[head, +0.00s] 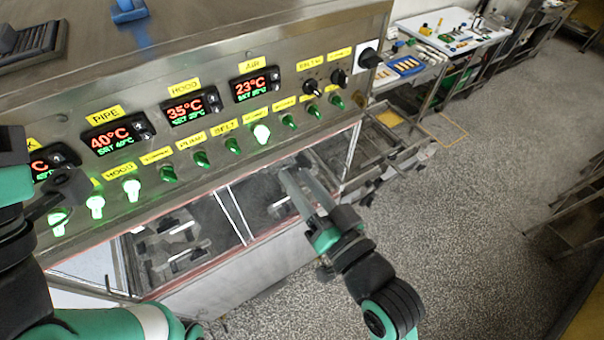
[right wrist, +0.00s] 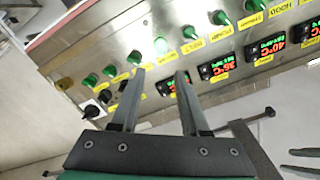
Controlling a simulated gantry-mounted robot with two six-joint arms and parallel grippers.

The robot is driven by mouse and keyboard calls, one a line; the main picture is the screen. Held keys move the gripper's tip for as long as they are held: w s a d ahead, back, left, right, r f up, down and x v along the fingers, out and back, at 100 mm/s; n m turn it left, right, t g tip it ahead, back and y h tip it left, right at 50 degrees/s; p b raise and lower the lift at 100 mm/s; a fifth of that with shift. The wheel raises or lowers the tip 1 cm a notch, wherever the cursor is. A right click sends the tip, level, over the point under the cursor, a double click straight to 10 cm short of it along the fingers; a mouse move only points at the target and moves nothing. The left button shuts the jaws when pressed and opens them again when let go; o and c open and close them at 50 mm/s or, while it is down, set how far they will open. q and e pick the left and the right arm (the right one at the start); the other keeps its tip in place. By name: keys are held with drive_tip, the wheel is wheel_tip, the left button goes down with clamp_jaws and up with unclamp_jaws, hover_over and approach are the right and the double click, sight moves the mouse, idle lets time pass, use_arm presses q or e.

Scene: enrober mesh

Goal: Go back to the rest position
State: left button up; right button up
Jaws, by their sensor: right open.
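My right gripper (head: 296,172) is open and empty in the head view, in front of the lower edge of the control panel (head: 215,60). In the right wrist view its two fingers (right wrist: 160,75) stand apart with nothing between them, pointing toward the panel. My left arm comes in at the left edge of the head view. Its dark gripper parts (head: 62,194) lie in front of the panel's left end, and their opening cannot be made out. They cover part of the leftmost display.
The panel carries red displays (head: 189,107), black knobs (head: 312,87) and a row of green switches (head: 168,174), several lit. Below it are glazed compartments (head: 170,245). A white table (head: 455,30) with small items stands at the back right. Speckled floor (head: 480,210) is open at right.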

drive_tip(key=shift+w+a, duration=0.1)
idle(0.3)
drive_tip(key=d+r+t+h, duration=0.1)
drive_tip(key=d+r+t, duration=0.3)
drive_tip(key=r, duration=0.6)
drive_tip(key=d+r+t+h, duration=0.1)
drive_tip(key=d+r+t, duration=0.1)
drive_tip(key=d+r, duration=0.55)
drive_tip(key=s+d+r+t+h, duration=0.2)
drive_tip(key=s+d+r+t, duration=0.1)
drive_tip(key=r, duration=0.5)
drive_tip(key=s+d+r+t+h, duration=0.3)
drive_tip(key=s+r, duration=0.3)
drive_tip(key=r, duration=0.2)
drive_tip(key=shift+s+d+r+n, duration=0.15)
drive_tip(key=shift+d+r+n, duration=0.1)
drive_tip(key=shift+n, duration=0.15)
